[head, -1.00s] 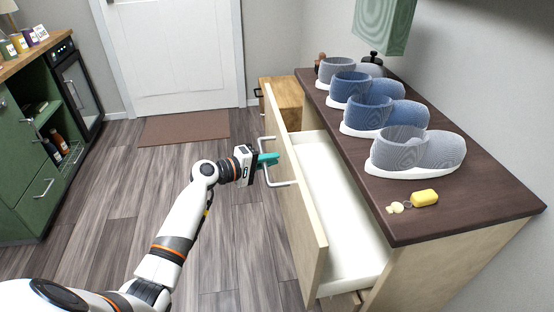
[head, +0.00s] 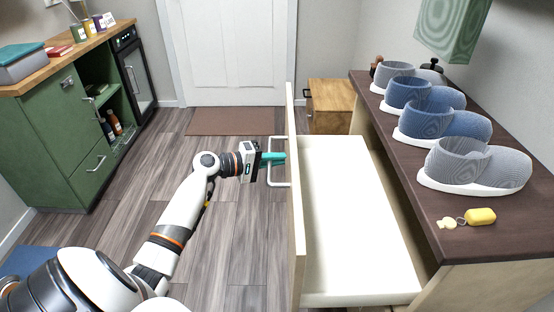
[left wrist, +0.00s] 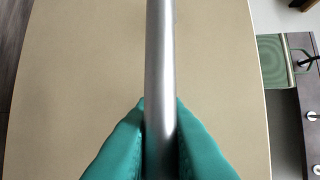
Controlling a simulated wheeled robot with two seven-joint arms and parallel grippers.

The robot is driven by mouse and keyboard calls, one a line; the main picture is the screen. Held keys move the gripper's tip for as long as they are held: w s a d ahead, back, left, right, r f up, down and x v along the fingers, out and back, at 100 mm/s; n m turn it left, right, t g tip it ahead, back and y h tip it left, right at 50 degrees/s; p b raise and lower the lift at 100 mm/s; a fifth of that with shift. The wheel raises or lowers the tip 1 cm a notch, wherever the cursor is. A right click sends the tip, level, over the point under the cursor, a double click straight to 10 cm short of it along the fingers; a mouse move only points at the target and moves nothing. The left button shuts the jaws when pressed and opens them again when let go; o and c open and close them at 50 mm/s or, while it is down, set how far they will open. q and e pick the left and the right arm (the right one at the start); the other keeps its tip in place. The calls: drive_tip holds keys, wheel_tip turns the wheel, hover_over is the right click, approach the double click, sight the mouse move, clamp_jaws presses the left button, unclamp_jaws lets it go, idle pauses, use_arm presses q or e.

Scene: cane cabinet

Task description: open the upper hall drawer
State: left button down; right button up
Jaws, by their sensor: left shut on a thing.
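The upper hall drawer (head: 350,215) stands far out from the dark-topped hall cabinet (head: 455,215), and its white inside looks empty. Its pale front panel (head: 298,245) bears a silver bar handle (head: 279,184). My left gripper (head: 274,159) is at this handle. In the left wrist view, its teal fingers (left wrist: 160,150) are shut on the handle bar (left wrist: 160,70), one on each side, with the beige drawer front (left wrist: 80,80) behind. My right gripper is in no view.
Several grey and blue shoes (head: 480,165) and a yellow key fob (head: 480,216) lie on the cabinet top. A small wooden cabinet (head: 330,105) stands beyond the drawer. A green counter (head: 60,130) is at the left.

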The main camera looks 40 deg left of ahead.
use_arm(q)
drive_tip(key=c, duration=1.7)
unclamp_jaws()
